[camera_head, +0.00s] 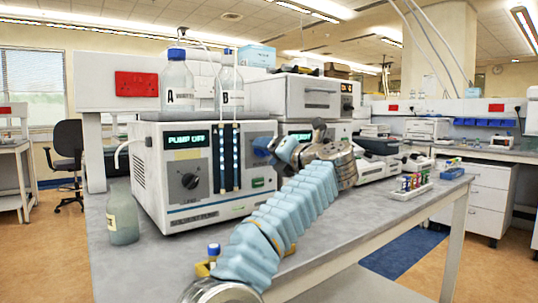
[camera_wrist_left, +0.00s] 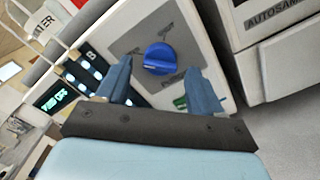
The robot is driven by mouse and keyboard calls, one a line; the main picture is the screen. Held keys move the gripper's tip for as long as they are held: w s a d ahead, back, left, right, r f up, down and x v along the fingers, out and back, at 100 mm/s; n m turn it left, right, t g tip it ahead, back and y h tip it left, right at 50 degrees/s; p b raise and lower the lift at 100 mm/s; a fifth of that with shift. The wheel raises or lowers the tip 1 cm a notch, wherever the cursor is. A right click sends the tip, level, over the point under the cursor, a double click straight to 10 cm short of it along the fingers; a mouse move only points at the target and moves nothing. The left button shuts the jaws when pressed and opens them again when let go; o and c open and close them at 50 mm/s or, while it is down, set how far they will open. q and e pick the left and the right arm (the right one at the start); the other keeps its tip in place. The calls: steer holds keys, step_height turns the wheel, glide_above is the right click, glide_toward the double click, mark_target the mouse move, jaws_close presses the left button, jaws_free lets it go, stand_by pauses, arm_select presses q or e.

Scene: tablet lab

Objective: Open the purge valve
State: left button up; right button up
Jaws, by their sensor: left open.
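The purge valve is a round blue knob (camera_wrist_left: 159,58) on a grey panel of the pump unit, with lettering around it. My left gripper (camera_wrist_left: 155,70) is open, its two blue-grey fingers reaching toward the panel on either side of the knob. I cannot tell whether the fingers touch it; nothing is seen gripped. In the head view my left gripper (camera_head: 274,151) is at the right part of the pump unit's (camera_head: 160,201) front and largely covers the knob there. The unit's display reads PUMP OFF (camera_head: 186,140). My right gripper is not in view.
Bottles A (camera_head: 178,82) and B (camera_head: 230,84) stand on top of the unit. A black knob (camera_head: 189,181) is on its left front. A bottle (camera_head: 122,216) stands on the bench at left. A vial rack (camera_head: 409,190) is at right. The bench front is partly clear.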

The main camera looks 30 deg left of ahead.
arm_select(q)
steer(key=b+v, duration=0.1)
steer(key=v, duration=1.2)
steer(key=shift+b, duration=0.3)
steer(key=shift+d+f, duration=0.1)
